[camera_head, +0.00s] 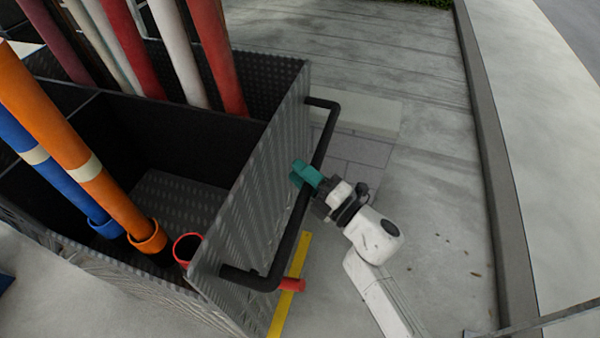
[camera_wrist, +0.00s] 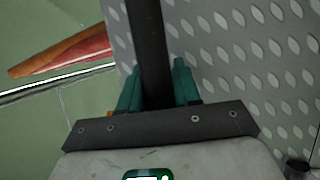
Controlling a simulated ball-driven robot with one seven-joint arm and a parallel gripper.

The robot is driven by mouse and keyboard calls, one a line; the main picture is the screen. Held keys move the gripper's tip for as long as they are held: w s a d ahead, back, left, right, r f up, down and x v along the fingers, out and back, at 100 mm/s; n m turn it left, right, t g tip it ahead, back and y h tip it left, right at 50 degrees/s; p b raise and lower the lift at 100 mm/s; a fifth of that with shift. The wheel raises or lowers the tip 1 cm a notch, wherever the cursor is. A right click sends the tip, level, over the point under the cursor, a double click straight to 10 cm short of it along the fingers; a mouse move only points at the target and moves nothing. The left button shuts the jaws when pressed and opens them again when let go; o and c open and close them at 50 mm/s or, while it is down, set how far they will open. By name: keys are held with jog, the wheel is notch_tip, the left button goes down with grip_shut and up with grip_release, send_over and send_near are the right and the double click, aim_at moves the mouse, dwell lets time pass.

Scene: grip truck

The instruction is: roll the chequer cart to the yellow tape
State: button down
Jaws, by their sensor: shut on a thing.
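The chequer cart (camera_head: 262,180) is a grey, diamond-plated box on the left of the head view; its plate also fills the right of the wrist view (camera_wrist: 250,55). A black bar handle (camera_head: 318,145) stands out from its right end wall. My gripper (camera_head: 304,175), with teal fingers, is shut on this handle around its middle. In the wrist view the handle (camera_wrist: 148,40) runs between the two fingers (camera_wrist: 157,88). The yellow tape (camera_head: 277,318) is a straight strip on the floor beside the cart's handle end, partly hidden behind the handle and the cart.
Several long pipes, orange (camera_head: 70,130), blue (camera_head: 45,165), red and white, stand tilted in the cart and rise out of view. A red peg (camera_head: 292,284) sticks out low by the handle. A kerb (camera_head: 490,150) runs along the right.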

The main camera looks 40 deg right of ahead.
jog(key=shift+f, duration=0.15)
jog(key=c, duration=0.9)
grip_release()
jog(key=shift+b+v, duration=1.4)
jog(key=shift+v, duration=4.05)
jog(key=shift+d, duration=0.1)
